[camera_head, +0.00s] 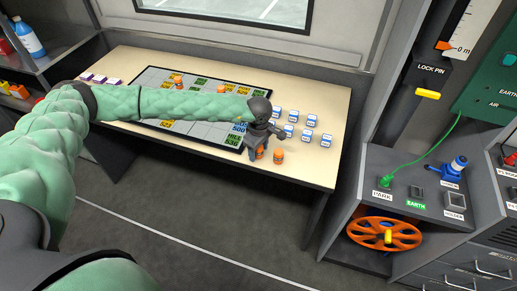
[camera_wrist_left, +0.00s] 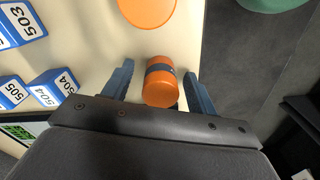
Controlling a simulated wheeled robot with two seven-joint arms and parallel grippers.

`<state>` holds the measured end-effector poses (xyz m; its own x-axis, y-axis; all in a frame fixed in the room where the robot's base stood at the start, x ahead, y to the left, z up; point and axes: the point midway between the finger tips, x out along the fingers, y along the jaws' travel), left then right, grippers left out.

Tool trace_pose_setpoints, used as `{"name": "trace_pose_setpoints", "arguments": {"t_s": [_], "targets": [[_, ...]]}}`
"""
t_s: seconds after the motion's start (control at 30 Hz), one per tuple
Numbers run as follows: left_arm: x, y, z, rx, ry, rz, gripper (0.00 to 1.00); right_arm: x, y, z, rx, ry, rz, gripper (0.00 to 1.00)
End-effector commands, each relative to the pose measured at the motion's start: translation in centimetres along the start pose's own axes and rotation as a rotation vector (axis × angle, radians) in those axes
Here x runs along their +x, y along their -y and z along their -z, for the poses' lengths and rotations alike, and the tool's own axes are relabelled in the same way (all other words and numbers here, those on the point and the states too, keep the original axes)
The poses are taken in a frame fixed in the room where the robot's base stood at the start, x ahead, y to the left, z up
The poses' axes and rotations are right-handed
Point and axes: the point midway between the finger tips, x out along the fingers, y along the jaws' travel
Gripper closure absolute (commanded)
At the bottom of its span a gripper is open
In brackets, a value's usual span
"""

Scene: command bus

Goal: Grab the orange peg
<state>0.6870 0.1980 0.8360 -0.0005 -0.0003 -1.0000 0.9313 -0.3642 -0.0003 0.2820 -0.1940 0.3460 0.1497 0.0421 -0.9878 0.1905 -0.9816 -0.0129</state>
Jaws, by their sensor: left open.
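Two orange pegs stand near the front right corner of the table. One orange peg (camera_head: 278,156) stands clear beside my left gripper; the other (camera_head: 259,152) is partly hidden by the gripper. My left gripper (camera_head: 264,146) is open and low over the table at these pegs. In the left wrist view, an orange peg with a dark band (camera_wrist_left: 160,85) lies between the two open blue-grey fingers (camera_wrist_left: 158,72), with gaps on both sides. Another orange piece (camera_wrist_left: 147,10) is cut off at the top edge. My right gripper is not in view.
Blue and white numbered blocks (camera_head: 309,121) stand in rows behind the gripper. A dark board (camera_head: 150,77) with coloured labels and more orange pieces (camera_head: 178,79) lies on the table (camera_head: 313,172). The table edge is close to the pegs. A grey console (camera_head: 409,205) stands at the right.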

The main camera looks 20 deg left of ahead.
Motion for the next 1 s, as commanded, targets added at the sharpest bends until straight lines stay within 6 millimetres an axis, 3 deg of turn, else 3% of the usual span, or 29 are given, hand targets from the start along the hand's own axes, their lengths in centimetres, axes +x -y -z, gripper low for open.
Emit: {"name": "trace_pose_setpoints", "arguments": {"t_s": [0.27, 0.5, 0.93, 1.0], "targets": [[0.2, 0.0, 0.0, 0.0, 0.0, 0.0, 0.42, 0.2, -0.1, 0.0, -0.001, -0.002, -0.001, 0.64], [0.2, 0.0, 0.0, 0.0, 0.0, 0.0, 0.89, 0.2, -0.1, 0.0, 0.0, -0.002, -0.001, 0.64], [-0.3, -0.1, 0.0, 0.0, 0.0, -0.001, 0.91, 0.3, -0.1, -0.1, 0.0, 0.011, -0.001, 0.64], [-0.7, -0.1, 0.1, 0.0, -0.001, -0.001, 0.91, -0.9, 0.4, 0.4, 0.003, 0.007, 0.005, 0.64]]}}
